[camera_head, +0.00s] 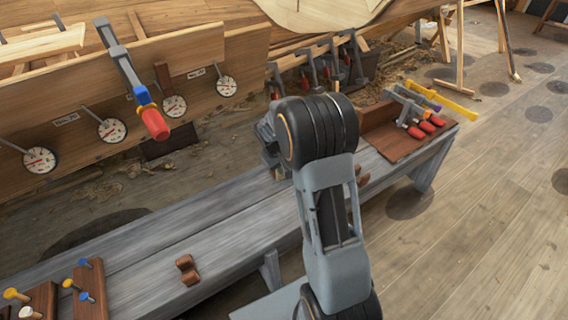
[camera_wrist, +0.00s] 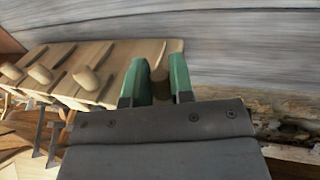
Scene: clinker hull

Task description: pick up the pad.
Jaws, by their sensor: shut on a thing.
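My gripper (camera_wrist: 157,82) shows in the wrist view with two green fingers. They are shut on a small brown piece (camera_wrist: 159,86), which I take for the pad; only part of it shows, above the wrist's grey housing. In the head view my arm hides the fingertips and whatever they hold. More brown pieces (camera_head: 361,176) lie on the bench just right of my arm.
A brown tool board (camera_head: 391,150) with red-handled clamps stands on the bench's right end. Peg boards (camera_head: 90,283) are at its left end. Clamps and round gauges (camera_head: 112,130) sit along the hull planks. In the wrist view a pale wooden rack (camera_wrist: 110,65) is close left of the fingers.

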